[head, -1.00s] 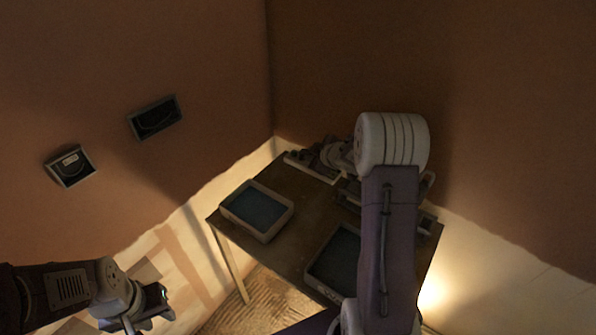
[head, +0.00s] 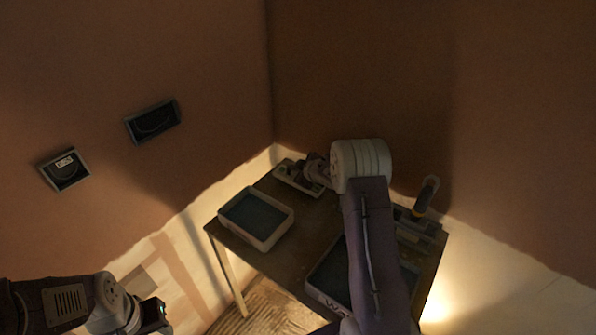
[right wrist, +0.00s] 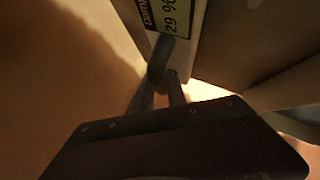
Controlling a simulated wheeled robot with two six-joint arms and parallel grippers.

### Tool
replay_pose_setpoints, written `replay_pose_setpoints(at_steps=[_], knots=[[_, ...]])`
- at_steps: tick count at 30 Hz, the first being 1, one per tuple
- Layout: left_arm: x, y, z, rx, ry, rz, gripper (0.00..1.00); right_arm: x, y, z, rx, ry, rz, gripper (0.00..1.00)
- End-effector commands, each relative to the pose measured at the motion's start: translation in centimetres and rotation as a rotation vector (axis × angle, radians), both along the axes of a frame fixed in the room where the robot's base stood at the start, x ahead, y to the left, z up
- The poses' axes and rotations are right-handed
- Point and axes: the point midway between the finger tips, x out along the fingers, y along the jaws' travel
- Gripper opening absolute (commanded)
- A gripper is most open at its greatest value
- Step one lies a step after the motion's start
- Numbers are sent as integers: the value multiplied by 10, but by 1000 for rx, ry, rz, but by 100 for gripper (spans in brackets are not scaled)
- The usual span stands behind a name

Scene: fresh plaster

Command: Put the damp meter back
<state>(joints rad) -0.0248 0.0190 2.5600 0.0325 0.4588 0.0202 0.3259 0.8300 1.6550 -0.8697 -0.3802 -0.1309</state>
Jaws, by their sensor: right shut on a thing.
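The damp meter (right wrist: 176,18), pale with a yellow display reading 29 %, fills the top of the right wrist view. My right gripper (right wrist: 166,85) is shut on it at its lower part. In the head view my right gripper (head: 310,170) is at the back corner of the table, over or beside a small pale tray (head: 287,184). The meter cannot be made out there, and I cannot tell whether it touches the tray. My left gripper is at the lower left, by the wrist with a green light, its fingers mostly cut off by the frame edge.
The table (head: 290,262) carries a tub with dark contents (head: 256,218) and a labelled tub (head: 328,297), partly behind my right arm. A tool with a yellowish handle (head: 424,196) stands near a rack (head: 418,230) at the right edge. Two wall boxes (head: 153,121) (head: 64,170) are on the left wall.

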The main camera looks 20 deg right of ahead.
Motion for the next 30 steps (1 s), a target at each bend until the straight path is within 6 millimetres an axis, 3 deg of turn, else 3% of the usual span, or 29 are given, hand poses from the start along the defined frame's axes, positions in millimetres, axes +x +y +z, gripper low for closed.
replay_pose_setpoints(at_steps=[1,2,4,14,30], knots=[[0,0,-2,0,0,0,36,0,0,-2,0,-1,0,0],[0,0,-2,0,0,0,36,0,0,-3,0,0,0,21],[0,0,-1,0,0,0,36,0,0,-2,0,0,0,40],[0,0,1,0,0,0,36,-2,0,3,0,1,0,40],[0,0,11,0,0,0,36,-89,-4,67,-1,0,-1,40]])
